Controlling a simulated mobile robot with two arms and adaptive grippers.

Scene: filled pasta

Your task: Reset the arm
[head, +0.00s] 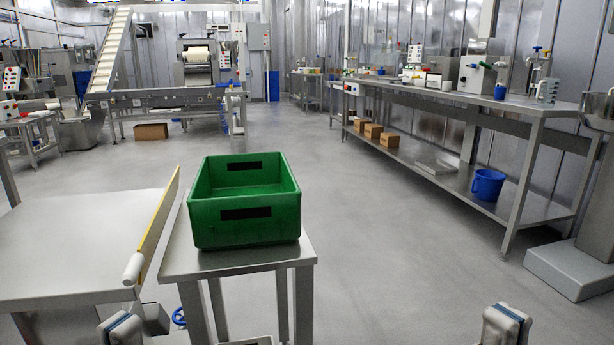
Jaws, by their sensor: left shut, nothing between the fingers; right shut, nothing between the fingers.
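My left gripper (122,329) shows at the bottom edge of the head view, in front of the steel table on the left. It is shut and holds nothing. My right gripper (507,322) shows at the bottom edge to the right, over open grey floor. It is also shut and empty. Both are apart from the furniture in the picture. Only the upper ends of both grippers are in view; the rest of each arm is cut off.
A green crate (246,220) stands on a small steel stand (180,262). Left of it is a steel table (70,240) with a yellow-edged board (155,230) along its side. A long workbench (450,97) runs along the right, with a blue bucket (488,185) below. The middle floor is clear.

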